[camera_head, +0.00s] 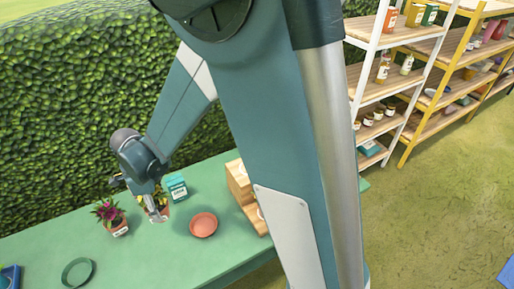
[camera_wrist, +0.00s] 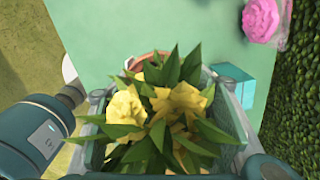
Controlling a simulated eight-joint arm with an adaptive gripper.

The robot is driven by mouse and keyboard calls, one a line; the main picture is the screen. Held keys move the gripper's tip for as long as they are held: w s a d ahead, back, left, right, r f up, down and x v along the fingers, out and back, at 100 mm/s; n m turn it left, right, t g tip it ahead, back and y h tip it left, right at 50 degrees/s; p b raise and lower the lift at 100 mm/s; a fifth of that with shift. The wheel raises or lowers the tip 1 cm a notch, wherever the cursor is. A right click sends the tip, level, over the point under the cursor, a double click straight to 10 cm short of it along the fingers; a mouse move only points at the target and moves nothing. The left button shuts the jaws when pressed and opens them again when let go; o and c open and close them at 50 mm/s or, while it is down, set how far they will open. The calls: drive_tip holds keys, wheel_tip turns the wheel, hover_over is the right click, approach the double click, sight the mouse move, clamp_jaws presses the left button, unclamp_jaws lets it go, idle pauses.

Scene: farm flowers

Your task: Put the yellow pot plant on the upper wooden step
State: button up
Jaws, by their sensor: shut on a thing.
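The yellow pot plant (camera_wrist: 160,110) fills the middle of the wrist view, with yellow blooms and green leaves. My gripper (camera_head: 154,206) is shut on it, with a finger on each side of the plant in the wrist view. In the head view the yellow plant (camera_head: 153,203) is mostly hidden by my gripper, above or on the green table; I cannot tell whether it touches the table. The wooden steps (camera_head: 241,186) stand on the table to the right, partly hidden behind my arm.
A pink-flowered pot plant (camera_head: 109,215) stands just left of my gripper. A teal box (camera_head: 176,188) is close on the right, and a terracotta saucer (camera_head: 203,224) lies between gripper and steps. A green ring (camera_head: 77,272) lies at the front left. A hedge (camera_head: 60,110) rises behind.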

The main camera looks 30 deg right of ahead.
drive_tip(key=w+d+r+m+p, duration=0.2)
drive_tip(key=d, duration=0.7)
drive_tip(key=w+d+r+m+p, duration=0.1)
drive_tip(key=w+d+r+m, duration=0.15)
drive_tip(key=d, duration=0.65)
drive_tip(key=w+d+r+m+p, duration=0.1)
drive_tip(key=w+d+r+p, duration=0.15)
drive_tip(key=d, duration=0.65)
drive_tip(key=s+d+r+m+p, duration=0.2)
drive_tip(key=d+r, duration=0.1)
drive_tip(key=d, duration=1)
drive_tip(key=s+d+r+m+p, duration=0.2)
drive_tip(key=d+r+m, duration=0.1)
drive_tip(key=d, duration=1)
drive_tip(key=shift+s+r+m+p, duration=0.3)
drive_tip(key=shift+s+r+m, duration=0.05)
drive_tip(key=shift+s, duration=0.05)
drive_tip(key=shift+f, duration=2.95)
drive_tip(key=shift+f, duration=2.1)
drive_tip(key=shift+f, duration=0.1)
